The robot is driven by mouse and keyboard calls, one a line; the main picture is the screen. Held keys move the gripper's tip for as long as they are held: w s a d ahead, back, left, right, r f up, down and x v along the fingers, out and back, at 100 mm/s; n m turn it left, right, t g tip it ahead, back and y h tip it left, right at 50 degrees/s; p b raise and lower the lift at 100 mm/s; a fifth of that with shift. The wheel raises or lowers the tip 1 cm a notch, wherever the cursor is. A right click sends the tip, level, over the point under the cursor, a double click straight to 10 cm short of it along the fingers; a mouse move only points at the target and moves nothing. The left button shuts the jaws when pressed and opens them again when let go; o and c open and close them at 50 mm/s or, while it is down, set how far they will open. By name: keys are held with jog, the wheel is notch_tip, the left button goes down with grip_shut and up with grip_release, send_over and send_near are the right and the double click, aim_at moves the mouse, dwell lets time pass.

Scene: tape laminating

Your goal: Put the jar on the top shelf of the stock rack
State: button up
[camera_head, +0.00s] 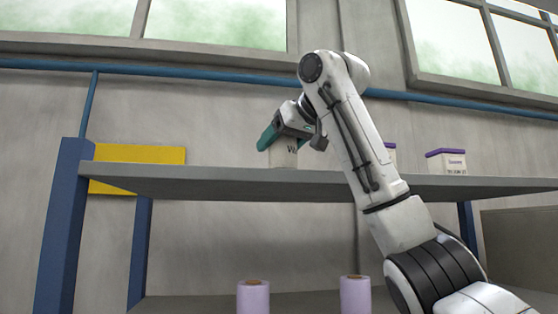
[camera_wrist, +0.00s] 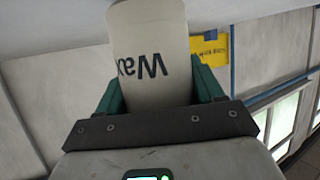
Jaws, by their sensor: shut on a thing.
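The pale jar (camera_wrist: 150,40) has dark lettering starting "Wa" and shows large between the teal fingers in the wrist view. My gripper (camera_wrist: 158,88) is shut on it. In the head view my gripper (camera_head: 280,138) is over the top shelf (camera_head: 135,181) of the stock rack, left of the middle. Part of the jar (camera_head: 286,157) shows below the fingers, roughly upright. Its base is hidden behind the shelf's front edge or meets it, so I cannot tell whether it touches the shelf.
A white container with a purple lid (camera_head: 447,162) stands on the top shelf at the right. Another (camera_head: 390,153) is partly behind my arm. Two lilac rolls (camera_head: 254,298) (camera_head: 355,294) stand lower down. A yellow sign (camera_head: 140,154) is behind the rack's left end. The shelf's left part looks clear.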

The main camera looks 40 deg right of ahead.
jog(key=shift+f, duration=0.5)
jog(key=shift+f+b, duration=0.2)
jog(key=shift+b, duration=0.1)
jog(key=o, duration=1.3)
jog(key=shift+r, duration=0.25)
jog(key=shift+s, duration=0.3)
jog(key=b+v, duration=0.2)
jog(key=v, duration=0.9)
jog(key=shift+s, duration=0.15)
jog(key=shift+a+r, duration=0.1)
jog(key=shift+r, duration=0.05)
